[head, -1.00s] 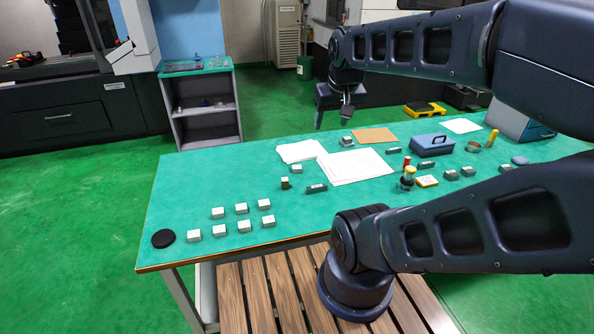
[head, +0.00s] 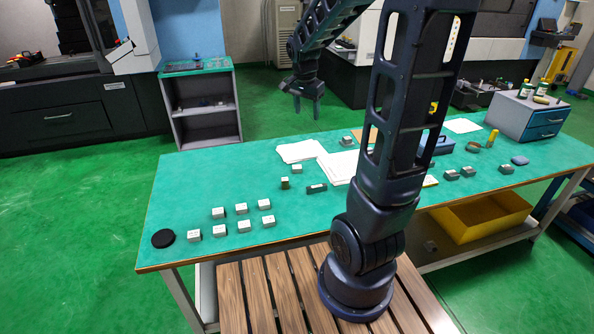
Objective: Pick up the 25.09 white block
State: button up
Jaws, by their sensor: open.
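Several small white-topped blocks with grey sides (head: 241,208) stand in two rows at the left front of the green table (head: 180,190). Their labels are too small to read, so I cannot tell which is 25.09. Similar single blocks stand by the papers (head: 297,168), at the table's back edge (head: 347,141) and at the right (head: 452,174). My gripper (head: 306,108) is open and empty, pointing down, above and behind the table's back edge, well away from the rows.
A black round disc (head: 163,238) lies at the left corner. White papers (head: 301,151), a dark small block (head: 316,188) and a greenish one (head: 285,183) lie mid-table. My arm hides part of the table. A blue drawer cabinet (head: 528,117) stands at the right back.

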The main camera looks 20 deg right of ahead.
jog(key=w+a+f+m+g+h, duration=0.2)
jog(key=w+f+m, duration=0.4)
jog(key=w+f, duration=0.6)
jog(key=m+h, duration=0.1)
jog(key=m, duration=0.3)
send_near(297, 167)
jog(key=f, duration=0.2)
jog(key=d+f, duration=0.1)
jog(key=shift+w+f+g, duration=0.2)
jog(key=shift+f+g, duration=0.1)
jog(key=shift+f, duration=0.05)
jog(key=shift+x, duration=2.45)
jog(key=shift+d+r, duration=0.1)
jog(key=shift+d, duration=0.05)
jog(key=c, duration=1.2)
